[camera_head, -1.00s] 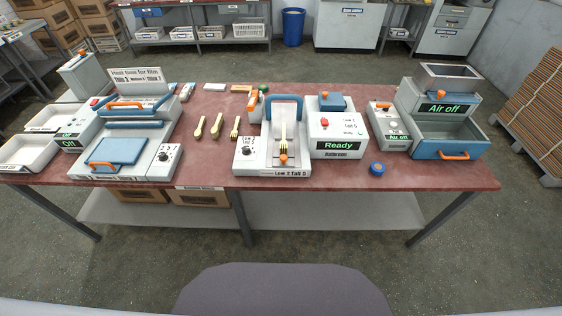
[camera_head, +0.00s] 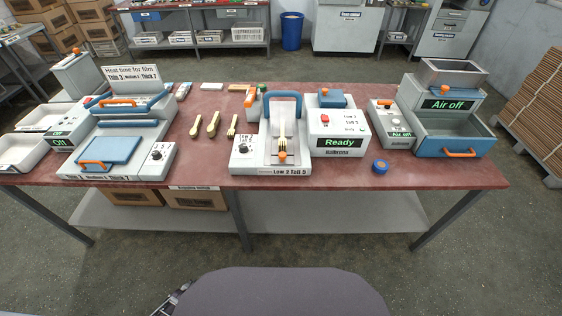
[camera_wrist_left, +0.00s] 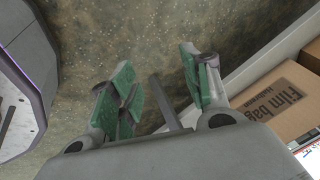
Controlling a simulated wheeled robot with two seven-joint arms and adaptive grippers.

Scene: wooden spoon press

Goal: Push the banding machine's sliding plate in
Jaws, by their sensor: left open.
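A white press unit (camera_head: 246,158) labelled "Low 2 Tall 5" stands at the table's front middle, with a blue arch handle at its back. A grey plate (camera_head: 269,149) with an orange knob (camera_head: 282,157) at its front lies in it, and a wooden fork (camera_head: 282,128) is on the plate. The white box (camera_head: 339,131) to its right shows "Ready" in green. I cannot tell for sure which unit is the banding machine. My left gripper (camera_wrist_left: 160,80) is open and empty in the left wrist view, above the floor beside the lower shelf. My right gripper is not in view.
Wooden utensils (camera_head: 213,124) lie left of the press. A film sealer (camera_head: 110,150) stands at the left, and an "Air off" unit (camera_head: 447,145) at the right. A blue round piece (camera_head: 380,166) lies near the front edge. A film-bag carton (camera_wrist_left: 285,95) sits on the lower shelf.

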